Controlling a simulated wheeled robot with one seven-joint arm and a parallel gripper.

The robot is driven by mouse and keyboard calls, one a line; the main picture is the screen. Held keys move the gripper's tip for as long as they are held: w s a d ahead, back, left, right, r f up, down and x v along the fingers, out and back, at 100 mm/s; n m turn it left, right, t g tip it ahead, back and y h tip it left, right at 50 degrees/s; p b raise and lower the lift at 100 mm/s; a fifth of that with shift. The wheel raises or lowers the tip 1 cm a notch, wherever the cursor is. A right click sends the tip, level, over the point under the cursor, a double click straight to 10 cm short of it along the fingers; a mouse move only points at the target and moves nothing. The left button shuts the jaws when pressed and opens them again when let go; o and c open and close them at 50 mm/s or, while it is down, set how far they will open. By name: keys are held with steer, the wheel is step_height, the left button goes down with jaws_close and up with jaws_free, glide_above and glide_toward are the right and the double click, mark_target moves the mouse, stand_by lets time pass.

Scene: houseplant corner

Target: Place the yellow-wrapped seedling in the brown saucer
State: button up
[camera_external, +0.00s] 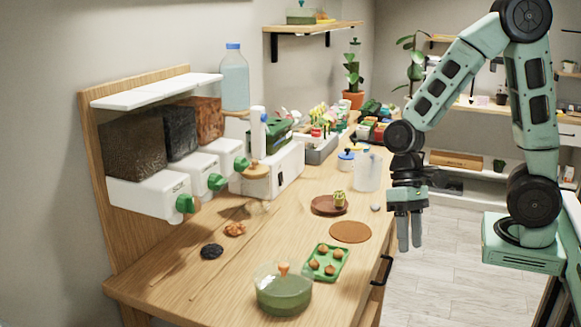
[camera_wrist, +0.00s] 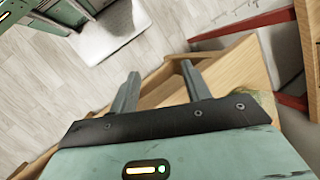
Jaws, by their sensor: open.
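The yellow-wrapped seedling (camera_external: 340,200) is small, with a green top. It stands upright on the right side of the brown saucer (camera_external: 318,206), seemingly inside its rim. The saucer lies on the wooden table near its right edge. My gripper (camera_external: 410,248) hangs fingers down beyond the table's right edge, to the right of the saucer and well apart from it. Its two fingers are spread with nothing between them; it also shows in the wrist view (camera_wrist: 159,88). I cannot make out the seedling or saucer in the wrist view.
A flat orange-brown disc (camera_external: 350,232), a green tray (camera_external: 327,262) with several small pots, and a glass bowl (camera_external: 283,290) are nearer. A translucent jug (camera_external: 367,171) stands behind. Dispensers (camera_external: 165,193) line the left. A drawer handle (camera_external: 382,270) sticks out below the right edge.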

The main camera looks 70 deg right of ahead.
steer(key=s+a+r+n+t+h, duration=0.1)
steer(key=s+a+n+h, duration=0.3)
steer(key=s+n, duration=0.4)
steer(key=n+t, duration=0.1)
steer(key=n, duration=0.2)
steer(key=shift+s+r+t, duration=0.25)
steer(key=shift+r+t, duration=0.05)
steer(key=shift+r, duration=0.05)
steer(key=shift+r+p, duration=1.1)
